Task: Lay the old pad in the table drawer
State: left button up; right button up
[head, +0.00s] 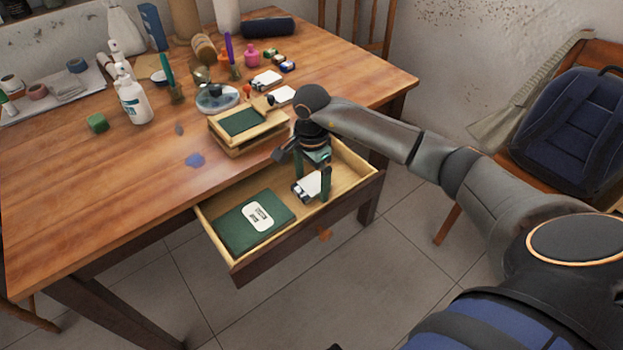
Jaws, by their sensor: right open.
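The table drawer (308,222) is pulled open at the table's front edge. A small white pad with a dark edge (309,185) lies in its right part, and I take it for the old pad. My right gripper (313,187) reaches down into the drawer with its fingers apart, one on either side of the pad. I cannot tell whether the pad touches the drawer floor or a finger. My left gripper is not in view.
A green book with a white label (255,218) fills the drawer's left part. A wooden box with a green top (243,122) stands on the table (120,190) just behind the drawer. Bottles, tools and small white blocks (266,79) crowd the table's back. A chair holds a backpack (567,130).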

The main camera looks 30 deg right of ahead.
aim_at(312, 185)
notch_tip(312, 185, up, 12)
jog(key=p, duration=0.1)
jog(key=shift+r+p, duration=0.2)
jog(key=shift+p, duration=0.2)
dwell(0.3)
